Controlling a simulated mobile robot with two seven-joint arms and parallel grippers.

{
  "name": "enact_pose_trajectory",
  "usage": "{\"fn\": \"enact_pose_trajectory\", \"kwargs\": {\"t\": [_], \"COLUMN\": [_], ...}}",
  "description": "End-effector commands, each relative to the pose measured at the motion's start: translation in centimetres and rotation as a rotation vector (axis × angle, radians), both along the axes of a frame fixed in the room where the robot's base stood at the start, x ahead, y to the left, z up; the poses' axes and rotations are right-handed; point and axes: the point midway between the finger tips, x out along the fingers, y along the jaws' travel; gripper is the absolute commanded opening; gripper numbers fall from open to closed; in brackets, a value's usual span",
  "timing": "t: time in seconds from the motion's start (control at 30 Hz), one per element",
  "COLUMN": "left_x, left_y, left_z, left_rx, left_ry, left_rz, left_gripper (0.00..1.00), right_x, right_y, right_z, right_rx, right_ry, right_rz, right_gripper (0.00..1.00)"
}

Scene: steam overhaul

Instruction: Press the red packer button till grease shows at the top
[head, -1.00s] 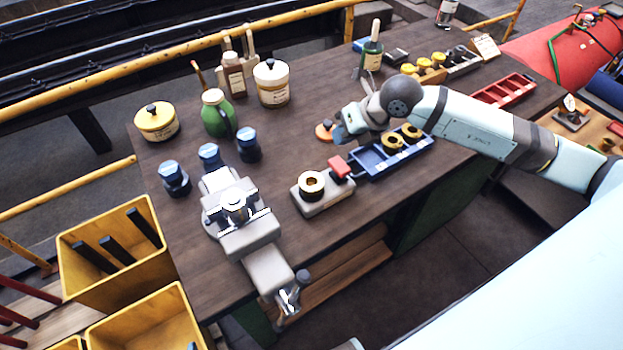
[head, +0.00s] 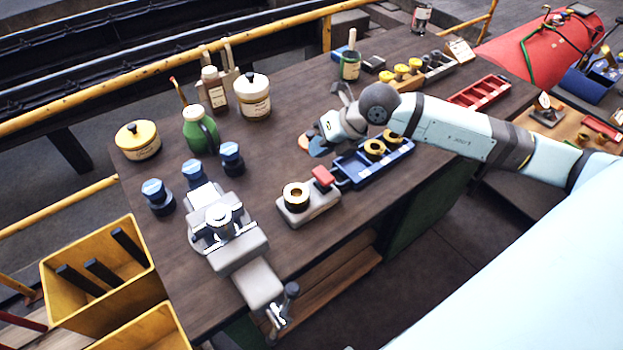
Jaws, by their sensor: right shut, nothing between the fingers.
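The red packer button (head: 322,175) sits at the right end of a small grey block on the bench. A brass ring with a dark centre (head: 296,195) sits on the block's left part; I cannot make out grease on its top. The grey packer block (head: 311,209) lies flat. My right gripper (head: 318,147) is shut and empty, just behind the button in the picture; its fingertips look apart from the button. They are small and partly merge with an orange piece (head: 303,142) behind them. My left gripper is not in view.
A blue tray (head: 358,183) with brass rings stands right of the button, under my right forearm. A grey vise (head: 229,250) stands left of the packer. Several blue-capped jars, a green can (head: 198,133) and tubs stand behind. Bare bench lies between vise and packer.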

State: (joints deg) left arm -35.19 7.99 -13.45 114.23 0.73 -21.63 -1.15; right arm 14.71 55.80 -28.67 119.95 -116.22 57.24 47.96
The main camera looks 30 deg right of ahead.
Motion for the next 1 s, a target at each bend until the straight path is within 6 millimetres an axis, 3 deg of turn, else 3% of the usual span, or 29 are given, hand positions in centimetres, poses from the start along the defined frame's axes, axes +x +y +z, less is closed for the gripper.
{"fn": "enact_pose_trajectory", "kwargs": {"t": [0.23,0.47,0.73,1.0], "left_x": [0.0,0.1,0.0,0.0], "left_y": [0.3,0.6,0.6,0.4], "left_z": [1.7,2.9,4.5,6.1], "left_rx": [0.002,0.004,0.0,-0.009], "left_ry": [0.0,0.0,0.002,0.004], "left_rz": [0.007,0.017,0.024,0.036], "left_gripper": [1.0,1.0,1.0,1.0], "right_x": [-1.5,-1.1,1.7,4.6], "right_y": [4.5,6.3,5.0,1.8], "right_z": [4.6,9.7,13.5,12.9], "right_rx": [0.522,1.021,1.531,1.931], "right_ry": [0.292,0.672,1.18,1.714], "right_rz": [-0.158,-0.404,-0.796,-1.321], "right_gripper": [0.0,0.0,0.0,0.0]}}
